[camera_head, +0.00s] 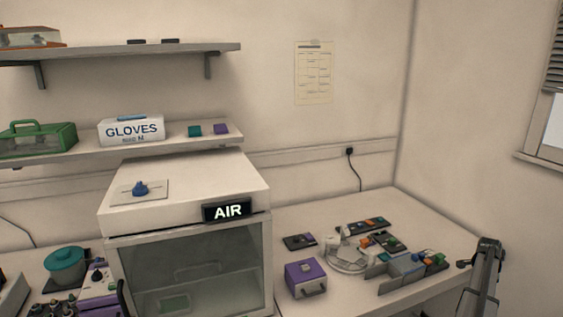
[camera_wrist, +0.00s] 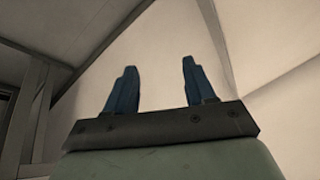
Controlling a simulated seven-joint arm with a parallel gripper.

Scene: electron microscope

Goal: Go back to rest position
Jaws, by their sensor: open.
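My gripper (camera_wrist: 159,65) shows in the wrist view with two blue fingers set well apart and nothing between them. In the head view, a dark and grey part of my arm stands at the lower right, beside the right end of the bench (camera_head: 345,210). The fingers cannot be made out there.
A cabinet marked AIR (camera_head: 180,205) stands on the bench. To its right are a purple box (camera_head: 305,279), a round clear tray (camera_head: 347,257) and a grey rack (camera_head: 402,270) with coloured blocks. Shelves (camera_head: 130,50) hang at upper left.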

